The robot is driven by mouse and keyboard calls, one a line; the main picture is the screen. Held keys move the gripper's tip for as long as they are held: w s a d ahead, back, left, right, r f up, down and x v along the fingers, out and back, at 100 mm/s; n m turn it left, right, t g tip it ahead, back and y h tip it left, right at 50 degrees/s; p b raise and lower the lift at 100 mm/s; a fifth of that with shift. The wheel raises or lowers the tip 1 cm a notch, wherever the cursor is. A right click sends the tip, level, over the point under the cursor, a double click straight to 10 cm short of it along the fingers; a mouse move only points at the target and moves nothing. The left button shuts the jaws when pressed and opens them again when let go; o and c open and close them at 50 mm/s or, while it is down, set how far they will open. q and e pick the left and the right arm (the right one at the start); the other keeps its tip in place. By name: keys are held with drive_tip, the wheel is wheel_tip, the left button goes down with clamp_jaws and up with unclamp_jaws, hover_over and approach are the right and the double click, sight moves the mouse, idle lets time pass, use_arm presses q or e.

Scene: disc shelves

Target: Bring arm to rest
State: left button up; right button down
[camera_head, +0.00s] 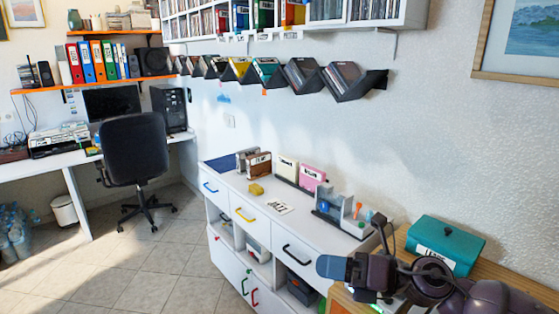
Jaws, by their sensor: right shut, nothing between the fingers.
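My right arm comes in from the lower right corner. My right gripper (335,267) is shut and empty, pointing left in front of the white cabinet and over the front of the wooden table. A dark part of the arm sticks up beside it. My left gripper is not in view.
A teal box (446,242) stands on the wooden table (402,240), right behind my right arm. The white cabinet (290,210) with small boxes on top is to the left. Zigzag wall racks (352,86) hang above. An office chair (134,150) stands farther off; the tiled floor (150,270) is open.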

drive_tip(key=w+d+f+m+t+h, duration=0.2)
drive_tip(key=d+f+m+t+h, duration=0.4)
drive_tip(key=m, duration=0.7)
drive_tip(key=w+d+f+m+t+h, duration=0.3)
drive_tip(key=m+t, duration=0.4)
drive_tip(key=m, duration=0.6)
drive_tip(key=s+d+f+m+g+h, duration=0.25)
drive_tip(key=s+d+f+m, duration=0.2)
drive_tip(key=f, duration=0.25)
drive_tip(key=s+d+f+m+g+h, duration=0.1)
drive_tip(key=s+d+f+m+h, duration=0.2)
drive_tip(key=s+f+m+h, duration=0.25)
drive_tip(key=s+d+f+m+g, duration=0.2)
drive_tip(key=s+f+m, duration=0.2)
drive_tip(key=s+f, duration=0.6)
drive_tip(key=shift+s+d+f+h, duration=0.3)
drive_tip(key=shift+s+f, duration=0.05)
drive_tip(key=shift+s, duration=0.9)
drive_tip(key=shift+g, duration=0.25)
